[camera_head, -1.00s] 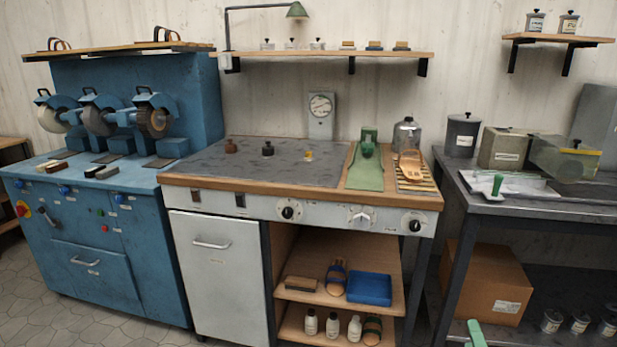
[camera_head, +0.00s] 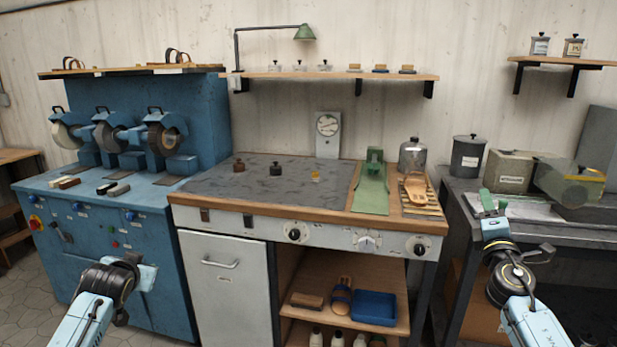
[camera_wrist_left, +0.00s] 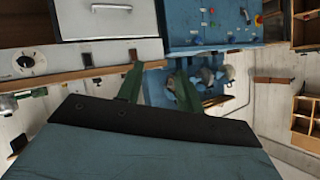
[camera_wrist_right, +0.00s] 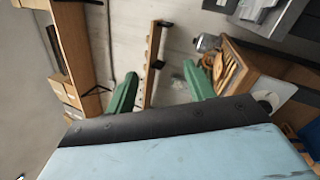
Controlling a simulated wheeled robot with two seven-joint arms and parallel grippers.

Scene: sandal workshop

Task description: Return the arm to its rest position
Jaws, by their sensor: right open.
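My right arm comes in from the lower right in the head view. Its gripper (camera_head: 490,205) has green fingers pointing up, in front of the dark right-hand table. In the right wrist view the two green fingers (camera_wrist_right: 160,88) stand apart with nothing between them. My left arm comes in from the lower left. In the head view its dark wrist shows in front of the blue machine, and its fingers are hard to make out. In the left wrist view the left gripper's green fingers (camera_wrist_left: 157,88) stand apart and empty.
The workbench (camera_head: 290,207) holds small bottles, a green fixture (camera_head: 371,190) and a tan sandal-shaped piece (camera_head: 416,189) on a slatted rack. The blue grinding machine (camera_head: 60,205) stands left. The right table (camera_head: 468,222) carries a grey canister (camera_head: 467,157) and a box (camera_head: 509,173).

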